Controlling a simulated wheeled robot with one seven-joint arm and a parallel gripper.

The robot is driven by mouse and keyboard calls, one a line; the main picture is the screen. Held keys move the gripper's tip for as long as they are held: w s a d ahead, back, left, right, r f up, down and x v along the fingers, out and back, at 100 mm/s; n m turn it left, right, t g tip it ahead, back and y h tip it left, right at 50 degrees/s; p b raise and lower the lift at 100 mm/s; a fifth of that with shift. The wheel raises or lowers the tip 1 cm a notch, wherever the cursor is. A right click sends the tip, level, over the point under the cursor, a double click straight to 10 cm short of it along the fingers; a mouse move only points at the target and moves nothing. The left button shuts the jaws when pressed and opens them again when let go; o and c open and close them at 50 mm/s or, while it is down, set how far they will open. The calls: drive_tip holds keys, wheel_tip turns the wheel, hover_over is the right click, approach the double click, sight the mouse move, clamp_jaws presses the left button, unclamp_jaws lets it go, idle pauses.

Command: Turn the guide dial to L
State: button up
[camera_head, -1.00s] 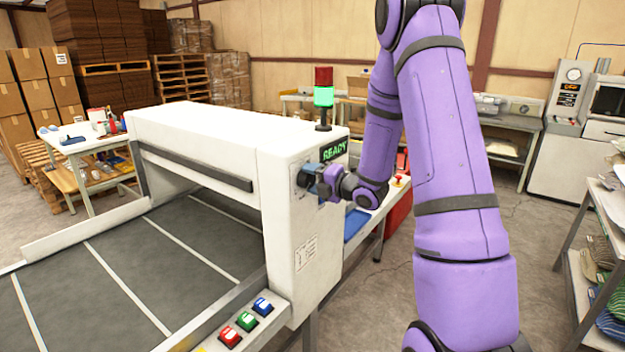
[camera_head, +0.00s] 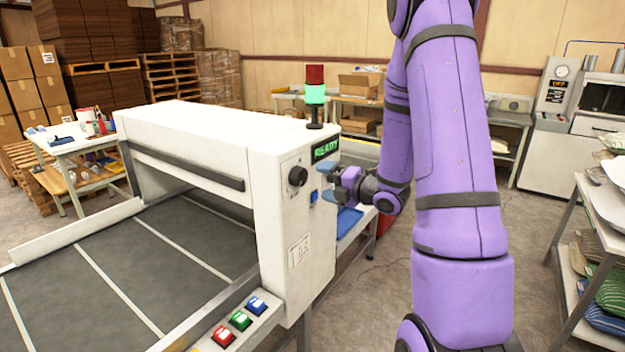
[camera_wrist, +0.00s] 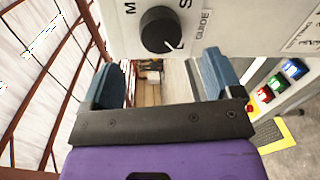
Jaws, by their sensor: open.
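The guide dial (camera_head: 298,176) is a round black knob on the white machine's end panel, fully uncovered in the head view. In the wrist view the dial (camera_wrist: 158,30) shows a white pointer line toward the lower right of the picture. Letters M and S stand above it, S partly cut off, and a GUIDE label is at its right. In the wrist view the blue fingers of my gripper (camera_wrist: 161,78) are spread wide, below the dial.
The green READY display (camera_head: 326,149) and a lamp tower (camera_head: 315,95), lit green, are above the panel. Red, green and blue buttons (camera_head: 240,320) sit on the machine's front ledge.

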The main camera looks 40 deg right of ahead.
drive_tip(key=v, duration=0.3)
drive_tip(key=shift+s, duration=0.2)
idle(0.4)
